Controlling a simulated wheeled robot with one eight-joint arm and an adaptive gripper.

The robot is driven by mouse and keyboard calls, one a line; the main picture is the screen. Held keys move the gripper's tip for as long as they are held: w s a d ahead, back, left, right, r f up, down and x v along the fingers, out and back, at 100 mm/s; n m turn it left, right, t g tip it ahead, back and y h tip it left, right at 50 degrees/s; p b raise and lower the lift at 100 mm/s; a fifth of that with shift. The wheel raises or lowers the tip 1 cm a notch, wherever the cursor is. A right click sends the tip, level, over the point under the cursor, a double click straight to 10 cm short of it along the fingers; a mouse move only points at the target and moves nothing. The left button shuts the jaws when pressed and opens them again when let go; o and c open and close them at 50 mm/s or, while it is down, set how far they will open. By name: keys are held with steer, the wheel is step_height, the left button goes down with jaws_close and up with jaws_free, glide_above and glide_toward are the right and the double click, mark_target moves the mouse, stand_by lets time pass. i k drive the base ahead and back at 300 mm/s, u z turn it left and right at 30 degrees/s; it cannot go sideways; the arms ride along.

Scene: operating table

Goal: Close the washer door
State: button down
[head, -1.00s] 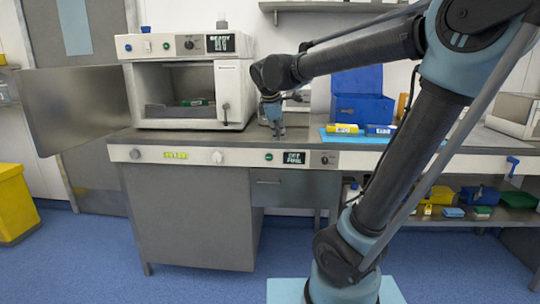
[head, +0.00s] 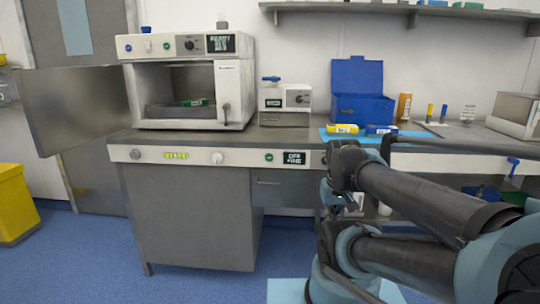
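The washer (head: 183,95) is a white box with a dark chamber on the counter at left. Its grey door (head: 76,108) is hinged on the left side and stands wide open, swung out to the left. A small green item (head: 193,102) lies in the tray inside. A latch handle (head: 226,113) is on the washer's right front edge. My gripper (head: 335,198) points down below my wrist, in front of the counter and well right of the washer. It is small and partly hidden by my arm, so its fingers cannot be made out.
A small white device (head: 284,101) with a blue lever stands right of the washer. Farther right are an open blue box (head: 361,100) and a blue mat with yellow and blue packs. A yellow bin (head: 15,205) stands at far left, below the door.

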mark_target(65, 109)
steer(key=z, duration=0.2)
steer(key=i, duration=0.35)
steer(key=u, duration=2.4)
steer(key=i, duration=0.5)
steer(key=u, duration=0.05)
